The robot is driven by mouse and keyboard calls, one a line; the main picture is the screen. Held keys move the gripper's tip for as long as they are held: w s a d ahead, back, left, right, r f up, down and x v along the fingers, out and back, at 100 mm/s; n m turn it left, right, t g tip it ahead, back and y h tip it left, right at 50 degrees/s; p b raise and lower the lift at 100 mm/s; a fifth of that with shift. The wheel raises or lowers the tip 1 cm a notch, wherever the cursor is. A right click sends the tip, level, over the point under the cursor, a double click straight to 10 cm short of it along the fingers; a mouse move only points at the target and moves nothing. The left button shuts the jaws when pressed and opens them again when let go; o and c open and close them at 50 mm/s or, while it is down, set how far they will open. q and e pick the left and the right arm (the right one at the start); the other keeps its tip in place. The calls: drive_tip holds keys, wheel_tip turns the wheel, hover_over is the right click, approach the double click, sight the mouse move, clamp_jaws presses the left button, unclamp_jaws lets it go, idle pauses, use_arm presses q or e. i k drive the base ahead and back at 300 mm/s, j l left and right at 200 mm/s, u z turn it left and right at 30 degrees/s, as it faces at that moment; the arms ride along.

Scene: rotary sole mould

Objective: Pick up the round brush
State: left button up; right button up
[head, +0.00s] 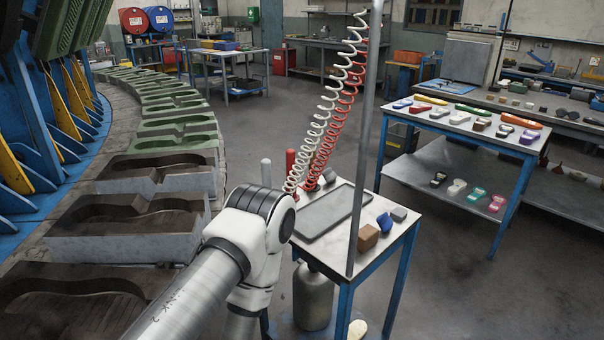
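I cannot clearly make out the round brush in the head view. A small work table (393,251) with blue legs holds a flat grey tray (331,217), a brown block (368,237), a blue piece (385,223), a small grey piece (399,214) and a dark grey lump (328,176) behind the tray. I cannot tell whether one of these is the brush. My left arm comes in from the lower left and bends down beside the table's left side, covering part of it. Neither gripper shows.
A thin upright pole (365,140) stands at the small table, beside white (335,100) and red coiled hoses. Green and dark sole moulds (130,215) line the left. A second table (465,122) with several coloured items stands right. Grey floor (445,285) lies free between.

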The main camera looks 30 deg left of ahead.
sight(312, 160)
drive_tip(key=i+l+z, duration=0.45)
drive_tip(key=i+z, duration=0.3)
drive_tip(key=i+u, duration=0.2)
drive_tip(key=i, duration=0.35)
drive_tip(key=i+u, duration=0.2)
drive_tip(key=i, duration=0.35)
drive_tip(key=i+l+u, duration=0.1)
drive_tip(key=i+u, duration=0.15)
drive_tip(key=i, duration=0.25)
drive_tip(key=i+l+u, duration=0.2)
drive_tip(key=i, duration=0.35)
drive_tip(key=i+l+u, duration=0.2)
drive_tip(key=i, duration=0.3)
drive_tip(key=i+l+u, duration=0.2)
drive_tip(key=i+l, duration=0.25)
